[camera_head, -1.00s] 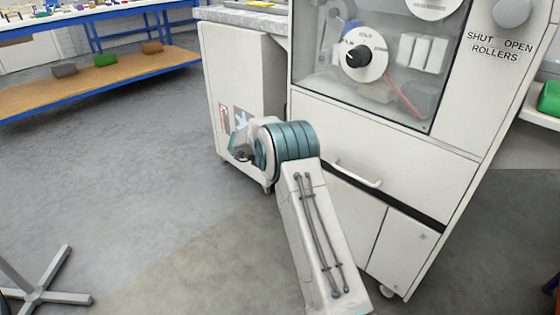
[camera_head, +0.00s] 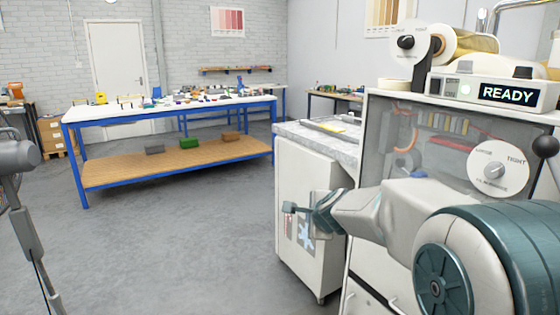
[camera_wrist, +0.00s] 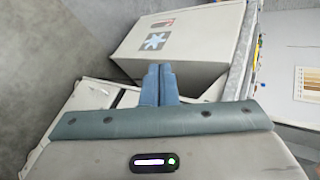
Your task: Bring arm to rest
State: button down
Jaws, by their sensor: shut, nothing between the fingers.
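My arm reaches in from the lower right of the head view, with its teal joint large at the corner. My gripper (camera_head: 291,208) points left, in front of the white cabinet (camera_head: 305,200) with the stone-like top. In the wrist view my gripper's two blue fingers (camera_wrist: 158,84) lie together, shut with nothing between them. The cabinet with a star label (camera_wrist: 170,45) shows beyond the fingertips.
A white machine (camera_head: 420,130) with a READY display (camera_head: 508,93) stands close behind my arm. A blue-framed workbench (camera_head: 170,112) with small items stands at the back left. A grey stand (camera_head: 25,220) is at the left edge. The floor (camera_head: 190,255) between is clear.

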jog(key=s+d+r+n+g+p, duration=0.1)
jog(key=s+d+n+g+p, duration=0.1)
jog(key=s+n, duration=0.4)
jog(key=s+d+r+n+g+h+p, duration=0.1)
jog(key=s+n+p, duration=0.4)
jog(key=s, duration=1.1)
jog(key=s+d+r+n+g+h+p, duration=0.1)
jog(key=s+d+r+n+g+p, duration=0.1)
jog(key=s, duration=0.9)
jog(key=d+n+g+p, duration=0.1)
jog(key=d+n+g, duration=0.1)
jog(key=n+g, duration=0.1)
jog(key=shift+s+r+n+p, duration=0.15)
jog(key=shift+r+n+p, duration=0.2)
jog(key=shift+n, duration=0.45)
